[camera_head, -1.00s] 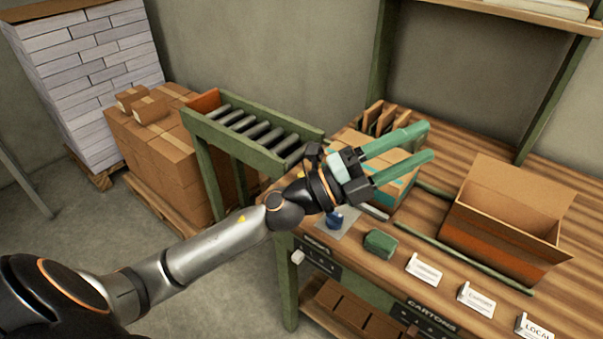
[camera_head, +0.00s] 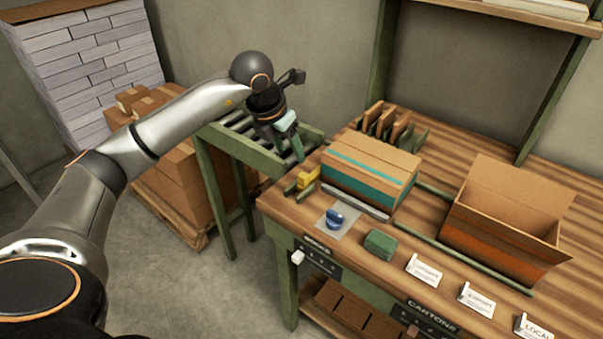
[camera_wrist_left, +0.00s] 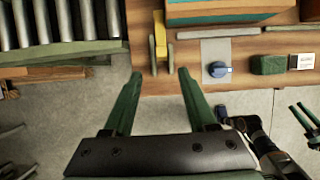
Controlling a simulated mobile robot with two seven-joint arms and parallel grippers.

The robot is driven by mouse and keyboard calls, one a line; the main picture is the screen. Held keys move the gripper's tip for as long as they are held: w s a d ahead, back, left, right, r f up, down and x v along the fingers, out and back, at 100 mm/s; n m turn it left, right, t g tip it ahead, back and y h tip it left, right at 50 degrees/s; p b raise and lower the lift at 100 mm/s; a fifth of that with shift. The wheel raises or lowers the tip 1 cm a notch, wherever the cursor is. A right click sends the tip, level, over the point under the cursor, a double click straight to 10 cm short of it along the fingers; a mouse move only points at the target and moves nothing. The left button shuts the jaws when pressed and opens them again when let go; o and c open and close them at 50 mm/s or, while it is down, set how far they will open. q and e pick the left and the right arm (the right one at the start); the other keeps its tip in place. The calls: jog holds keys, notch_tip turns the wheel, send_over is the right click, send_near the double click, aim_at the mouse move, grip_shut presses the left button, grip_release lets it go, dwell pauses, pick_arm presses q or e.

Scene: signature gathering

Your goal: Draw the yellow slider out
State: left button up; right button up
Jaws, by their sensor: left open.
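The yellow slider (camera_head: 308,178) sits between short green rails at the left front corner of the wooden table. In the left wrist view, the yellow slider (camera_wrist_left: 160,34) stands upright in the picture, just beyond my fingertips. My left gripper (camera_head: 291,143) is open and empty, pointing down over the end of the roller conveyor, up and left of the slider. In the left wrist view, my left gripper (camera_wrist_left: 159,74) has its fingers on either side of the slider's line, apart from it. Green fingers at the right edge of that view seem to be my right gripper (camera_wrist_left: 307,117); their opening is unclear.
A closed carton with teal bands (camera_head: 365,195) stands right of the slider. A blue knob (camera_head: 335,217) and a green block (camera_head: 380,243) lie in front. The roller conveyor (camera_head: 240,150) adjoins the left. An open carton (camera_head: 490,240) stands at right.

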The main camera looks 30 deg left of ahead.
aim_at(302, 175)
pick_arm(q)
jog(key=p+x, duration=0.1)
jog(key=x, duration=1)
jog(key=shift+f, duration=0.15)
jog(key=shift+d, duration=0.1)
jog(key=shift+c, duration=0.2)
grip_shut()
dwell(0.7)
